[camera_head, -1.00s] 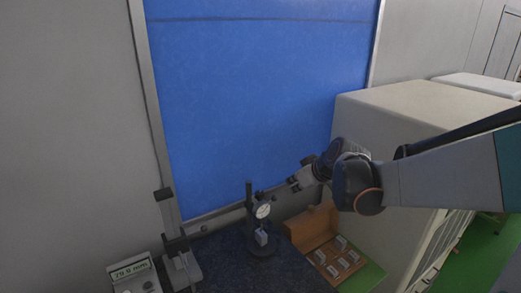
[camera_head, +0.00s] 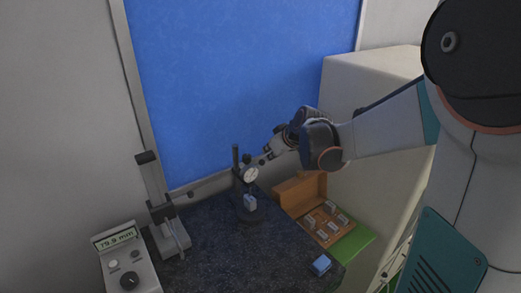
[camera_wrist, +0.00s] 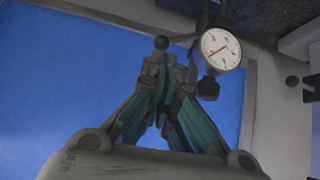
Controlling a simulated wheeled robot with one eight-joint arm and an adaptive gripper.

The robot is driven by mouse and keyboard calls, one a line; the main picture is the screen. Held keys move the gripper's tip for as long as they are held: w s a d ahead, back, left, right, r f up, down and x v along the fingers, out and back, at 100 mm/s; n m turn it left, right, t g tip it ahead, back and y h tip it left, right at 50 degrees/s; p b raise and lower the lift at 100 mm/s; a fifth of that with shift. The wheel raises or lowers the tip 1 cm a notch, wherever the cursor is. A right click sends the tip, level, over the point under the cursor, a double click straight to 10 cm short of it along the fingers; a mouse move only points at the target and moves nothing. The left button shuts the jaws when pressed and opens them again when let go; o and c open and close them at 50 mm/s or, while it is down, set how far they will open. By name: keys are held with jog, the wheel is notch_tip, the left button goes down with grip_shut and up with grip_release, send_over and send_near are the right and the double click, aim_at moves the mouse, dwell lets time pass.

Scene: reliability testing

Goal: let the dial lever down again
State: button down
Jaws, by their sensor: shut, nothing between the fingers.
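The dial gauge (camera_head: 251,174) has a round white face and sits on a dark upright stand on the dark table. It also shows in the wrist view (camera_wrist: 221,48), with a red needle. A small grey-blue block (camera_head: 250,202) stands below it. My gripper (camera_head: 265,159) is shut and empty, just right of and above the dial. In the wrist view a dark lever with a round knob (camera_wrist: 162,43) reaches left from beside the dial, right at my shut fingertips (camera_wrist: 166,66). I cannot tell whether they touch.
A wooden case (camera_head: 301,190) with several metal blocks stands right of the gauge, near a green mat (camera_head: 352,245). A blue block (camera_head: 320,265) lies at the table's front. A height gauge (camera_head: 160,205) and a display box (camera_head: 127,262) are at left. A blue panel (camera_head: 240,80) stands behind.

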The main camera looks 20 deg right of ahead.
jog(key=shift+b+x, duration=0.9)
jog(key=shift+x, duration=1.6)
jog(key=shift+d+f+y+b, duration=0.2)
jog(key=shift+d+y+b, duration=0.1)
jog(key=shift+w+d+f+m+y+b, duration=0.1)
jog(key=shift+d+f+m+y+b, duration=0.2)
jog(key=shift+m+b, duration=0.1)
jog(key=f+m+y+b, duration=0.1)
jog(key=b, duration=0.1)
jog(key=d+f+y+b, duration=0.1)
jog(key=f+y+b, duration=0.1)
jog(key=d+f+m+y+b, duration=0.1)
jog(key=y+b, duration=0.1)
jog(key=shift+w+d+f+m+g, duration=0.15)
jog(key=shift+w+d+m+g, duration=0.15)
jog(key=shift+g, duration=0.1)
